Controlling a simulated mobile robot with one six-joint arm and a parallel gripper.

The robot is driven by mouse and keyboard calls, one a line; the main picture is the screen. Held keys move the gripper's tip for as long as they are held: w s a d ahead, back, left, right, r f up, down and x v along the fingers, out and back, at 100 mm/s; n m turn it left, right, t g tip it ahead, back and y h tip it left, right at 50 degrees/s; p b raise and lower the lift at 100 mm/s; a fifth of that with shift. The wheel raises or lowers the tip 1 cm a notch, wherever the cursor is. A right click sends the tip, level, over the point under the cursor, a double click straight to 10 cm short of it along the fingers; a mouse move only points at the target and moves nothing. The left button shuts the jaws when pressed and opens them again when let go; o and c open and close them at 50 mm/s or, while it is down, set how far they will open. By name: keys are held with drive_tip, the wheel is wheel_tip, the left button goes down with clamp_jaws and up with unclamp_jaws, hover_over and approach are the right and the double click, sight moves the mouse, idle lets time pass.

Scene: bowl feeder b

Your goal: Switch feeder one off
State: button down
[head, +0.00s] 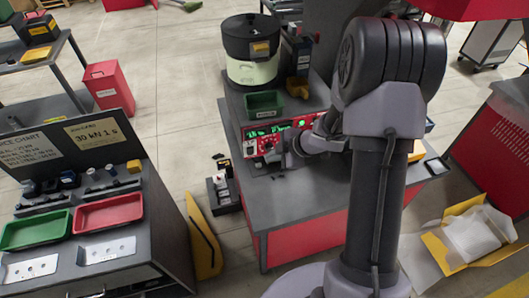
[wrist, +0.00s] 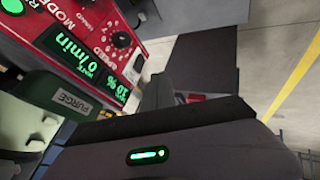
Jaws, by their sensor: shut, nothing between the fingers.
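The red control panel (head: 268,143) with lit green displays stands on the grey-topped bench, below the bowl feeder (head: 252,68), a black bowl on a pale green base. In the wrist view the panel (wrist: 120,18) shows a display (wrist: 82,52) reading 0/min, a black speed knob (wrist: 121,39) and a lit green lamp (wrist: 12,5). A small red part (wrist: 194,98) shows just past my gripper; I cannot tell what it is. My gripper (wrist: 158,92) is shut and empty, close to the panel's lower edge; contact cannot be told. In the head view my wrist partly hides the panel.
A green bin (head: 265,103) sits above the panel; its PURGE label shows in the wrist view (wrist: 75,102). A second bench (head: 155,225) with green and red trays stands left. An open yellow box (head: 475,238) lies right. Floor between the benches is partly clear.

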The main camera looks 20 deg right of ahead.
sight(251, 151)
drive_tip(key=w+a+f+b, duration=0.1)
drive_tip(key=w+a+f, duration=0.2)
drive_tip(key=w+f, duration=0.3)
drive_tip(key=shift+w+a+b, duration=0.15)
drive_tip(key=shift+w+b, duration=0.15)
drive_tip(key=shift+w, duration=0.8)
